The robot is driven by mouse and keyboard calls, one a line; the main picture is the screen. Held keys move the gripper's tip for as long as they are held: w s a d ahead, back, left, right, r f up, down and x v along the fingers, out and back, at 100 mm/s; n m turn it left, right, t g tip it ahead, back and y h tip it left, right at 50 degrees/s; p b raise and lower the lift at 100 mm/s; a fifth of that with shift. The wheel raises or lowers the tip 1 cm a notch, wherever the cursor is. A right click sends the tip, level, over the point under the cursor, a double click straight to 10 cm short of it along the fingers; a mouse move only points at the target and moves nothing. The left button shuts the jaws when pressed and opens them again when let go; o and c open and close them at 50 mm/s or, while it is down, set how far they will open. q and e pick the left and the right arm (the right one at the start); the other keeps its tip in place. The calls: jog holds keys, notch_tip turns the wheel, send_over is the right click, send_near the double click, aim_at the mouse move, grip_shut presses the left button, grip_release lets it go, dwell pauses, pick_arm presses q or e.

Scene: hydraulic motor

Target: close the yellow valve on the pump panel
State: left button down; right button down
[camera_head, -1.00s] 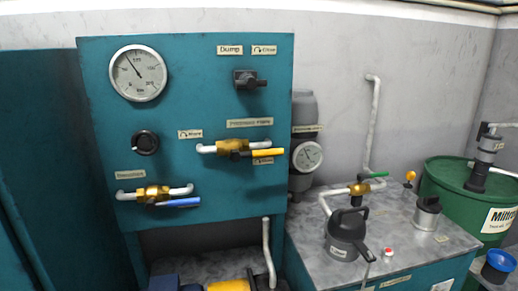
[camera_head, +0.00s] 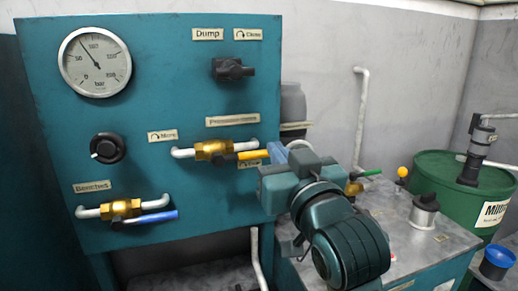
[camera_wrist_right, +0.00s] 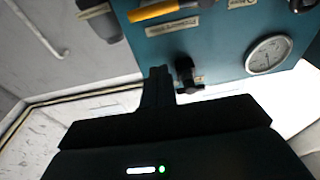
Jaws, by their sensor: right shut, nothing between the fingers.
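The yellow valve handle (camera_head: 252,155) lies horizontal in front of its brass valve body (camera_head: 213,150) on the teal pump panel (camera_head: 180,120). My right gripper (camera_head: 272,156) is shut and empty. In the head view it is at the handle's right end, partly covering the panel's right edge; I cannot tell whether it touches the handle. In the right wrist view the yellow handle (camera_wrist_right: 158,11) is at the top edge, apart in the picture from the shut fingers (camera_wrist_right: 158,76). My left gripper is not in view.
A blue-handled valve (camera_head: 140,217) is at the panel's lower left. A black knob (camera_head: 108,148), a dump knob (camera_head: 232,69) and a gauge (camera_head: 94,57) are also on the panel. A green-handled valve (camera_head: 369,172) and a green drum (camera_head: 440,175) stand at right.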

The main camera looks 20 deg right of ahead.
jog(key=r+p, duration=0.2)
send_over(245, 156)
jog(key=d, duration=0.3)
pick_arm(q)
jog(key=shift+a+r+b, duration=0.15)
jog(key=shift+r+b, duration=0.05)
jog(key=shift+b, duration=0.25)
pick_arm(e)
jog(key=f, duration=0.2)
jog(key=s+f, duration=0.1)
jog(key=f, duration=0.1)
jog(key=shift+f, duration=0.35)
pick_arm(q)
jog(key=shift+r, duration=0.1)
pick_arm(e)
jog(key=shift+d+f, duration=0.1)
